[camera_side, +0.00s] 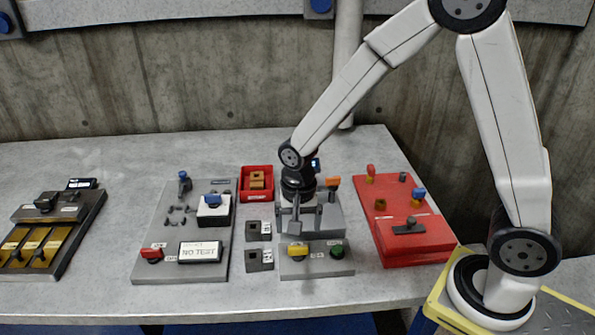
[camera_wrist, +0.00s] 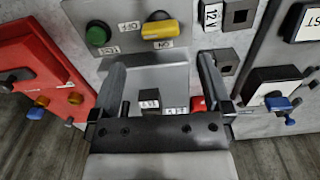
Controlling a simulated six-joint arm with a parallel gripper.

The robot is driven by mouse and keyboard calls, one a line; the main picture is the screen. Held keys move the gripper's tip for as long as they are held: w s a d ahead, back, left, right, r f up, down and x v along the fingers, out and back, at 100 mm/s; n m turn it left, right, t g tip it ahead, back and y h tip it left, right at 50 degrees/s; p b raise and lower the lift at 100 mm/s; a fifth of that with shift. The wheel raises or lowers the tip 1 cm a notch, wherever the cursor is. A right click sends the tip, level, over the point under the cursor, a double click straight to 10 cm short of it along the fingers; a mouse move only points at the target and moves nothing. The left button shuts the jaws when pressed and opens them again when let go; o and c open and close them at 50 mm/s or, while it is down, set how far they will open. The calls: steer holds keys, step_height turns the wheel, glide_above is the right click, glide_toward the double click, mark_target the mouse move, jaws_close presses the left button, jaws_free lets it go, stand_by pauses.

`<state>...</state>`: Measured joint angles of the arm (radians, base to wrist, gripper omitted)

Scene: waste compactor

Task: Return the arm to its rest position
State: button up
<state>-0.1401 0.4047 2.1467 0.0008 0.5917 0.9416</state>
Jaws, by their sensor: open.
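My arm reaches down over the middle grey panel (camera_side: 318,268), with my gripper (camera_side: 297,222) low over its raised grey block (camera_side: 328,218). In the wrist view, my gripper (camera_wrist: 162,72) has its two dark fingers spread wide apart. Whether the fingertips touch the panel is unclear. A yellow switch (camera_side: 297,249) and a green button (camera_side: 337,251) sit at the panel's front edge; they lie just beyond the fingertips in the wrist view.
A red panel (camera_side: 390,233) with a black handle and knobs stands to the right. A red bin (camera_side: 256,170) and small dark sockets (camera_side: 252,231) lie close left. Space above is clear.

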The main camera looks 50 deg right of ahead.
steer(key=shift+r, duration=0.4)
steer(key=shift+s+d+r+n, duration=0.4)
steer(key=shift+s+d+n, duration=0.1)
steer(key=shift+s+n, duration=0.15)
steer(key=s+d+r+n+t, duration=0.2)
steer(key=s+d+n, duration=0.2)
steer(key=s+n, duration=0.2)
steer(key=shift+s+r+n+t, duration=0.15)
steer(key=shift+s+n+t, duration=0.2)
steer(key=shift+n, duration=0.6)
